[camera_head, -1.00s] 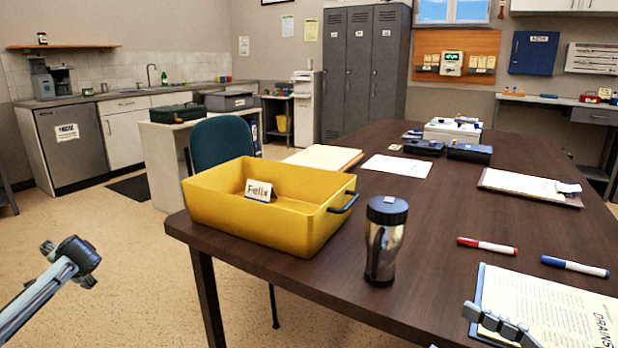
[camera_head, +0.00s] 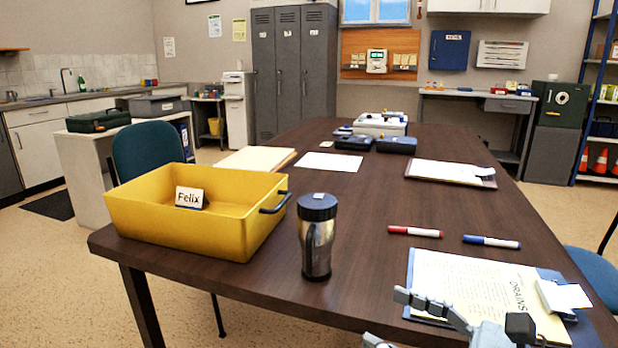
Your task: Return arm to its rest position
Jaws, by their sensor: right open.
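My right gripper (camera_head: 388,318) reaches in at the bottom edge, low over the near side of the dark table (camera_head: 345,210). It is open, with nothing seen between its fingers. One grey finger overlaps the lower left part of a blue clipboard with printed paper (camera_head: 470,285). I cannot tell whether it touches the clipboard. The rest of the right arm is mostly cut off by the frame. My left gripper is not in view.
A steel travel mug with a black lid (camera_head: 317,240) stands upright left of the gripper. A yellow tray (camera_head: 190,232) with a "Felix" card is farther left. A red marker (camera_head: 415,231) and a blue marker (camera_head: 491,241) lie beyond the clipboard. A blue chair (camera_head: 595,275) is at right.

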